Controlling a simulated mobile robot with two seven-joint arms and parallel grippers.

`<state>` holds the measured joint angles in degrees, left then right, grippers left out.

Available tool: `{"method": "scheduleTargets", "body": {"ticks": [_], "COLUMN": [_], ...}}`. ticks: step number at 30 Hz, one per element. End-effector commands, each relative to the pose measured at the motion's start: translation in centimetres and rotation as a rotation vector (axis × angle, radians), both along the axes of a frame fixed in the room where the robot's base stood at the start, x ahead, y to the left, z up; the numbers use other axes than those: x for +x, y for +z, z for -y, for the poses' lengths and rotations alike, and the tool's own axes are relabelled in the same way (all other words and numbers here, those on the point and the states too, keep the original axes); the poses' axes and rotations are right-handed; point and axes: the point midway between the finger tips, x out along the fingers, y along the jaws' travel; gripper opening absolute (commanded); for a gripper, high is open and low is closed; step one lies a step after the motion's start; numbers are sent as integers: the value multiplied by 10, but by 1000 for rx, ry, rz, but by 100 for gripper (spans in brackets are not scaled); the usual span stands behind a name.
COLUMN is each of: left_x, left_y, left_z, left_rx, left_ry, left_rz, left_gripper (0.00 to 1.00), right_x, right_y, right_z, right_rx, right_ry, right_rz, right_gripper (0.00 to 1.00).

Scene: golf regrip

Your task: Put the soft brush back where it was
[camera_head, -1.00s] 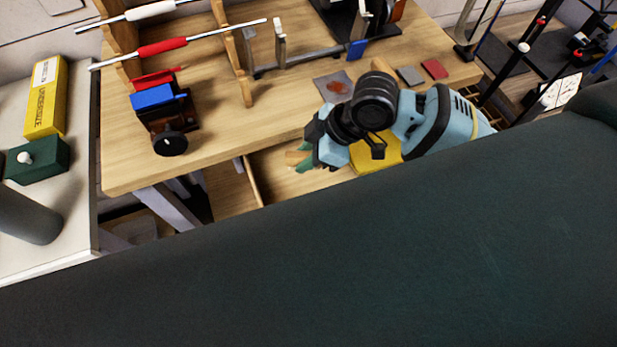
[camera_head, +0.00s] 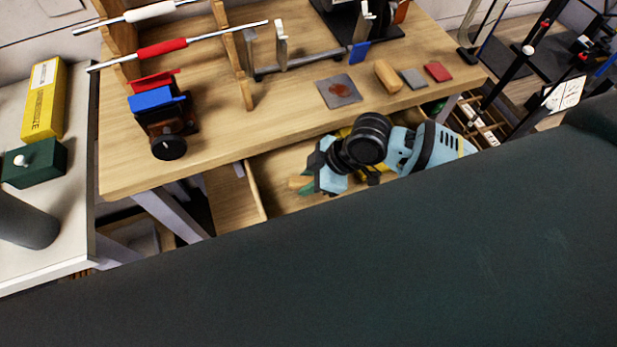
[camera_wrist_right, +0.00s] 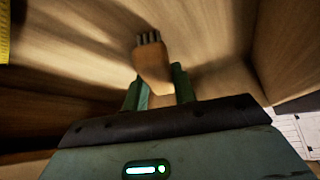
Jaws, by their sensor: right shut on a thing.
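The soft brush (camera_wrist_right: 153,66), a wooden handle with dark bristles at its far end, is held between the green fingers of my right gripper (camera_wrist_right: 158,88) in the right wrist view. In the head view my right gripper (camera_head: 307,184) is low inside the open drawer (camera_head: 262,188) under the wooden bench, and a bit of the brush (camera_head: 297,182) shows at its fingertips. The bristles point at the drawer's wooden interior; I cannot tell whether they touch it. My left gripper is not in view.
The wooden bench top (camera_head: 230,140) lies above the drawer. On it are a vise (camera_head: 165,120), a grey square with a reddish stain (camera_head: 338,91) and a wooden block (camera_head: 388,76). A yellow thing (camera_wrist_right: 4,32) shows at the wrist view's left edge. The drawer's left part looks empty.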

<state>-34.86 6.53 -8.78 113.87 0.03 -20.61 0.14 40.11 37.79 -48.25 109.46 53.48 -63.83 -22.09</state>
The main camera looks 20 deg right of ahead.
Motion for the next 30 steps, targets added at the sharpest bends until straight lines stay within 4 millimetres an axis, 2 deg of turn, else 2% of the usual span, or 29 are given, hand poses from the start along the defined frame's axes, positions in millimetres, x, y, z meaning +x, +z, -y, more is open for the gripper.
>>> {"method": "scheduleTargets", "body": {"ticks": [7,8,12,22,26,30], "left_x": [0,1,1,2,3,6], "left_y": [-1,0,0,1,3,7], "left_z": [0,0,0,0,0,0], "left_rx": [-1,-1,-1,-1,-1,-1], "left_ry": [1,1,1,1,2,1], "left_rz": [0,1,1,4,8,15], "left_gripper": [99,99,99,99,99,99], "right_x": [0,0,0,0,-1,-6], "right_y": [-3,-3,-3,0,11,32], "right_z": [0,0,0,0,6,19], "right_rx": [0,0,0,1,0,-3], "right_ry": [-1,0,0,-1,-2,-1], "right_rz": [-1,0,0,1,3,5], "right_gripper": [0,31,49,49,49,49]}}
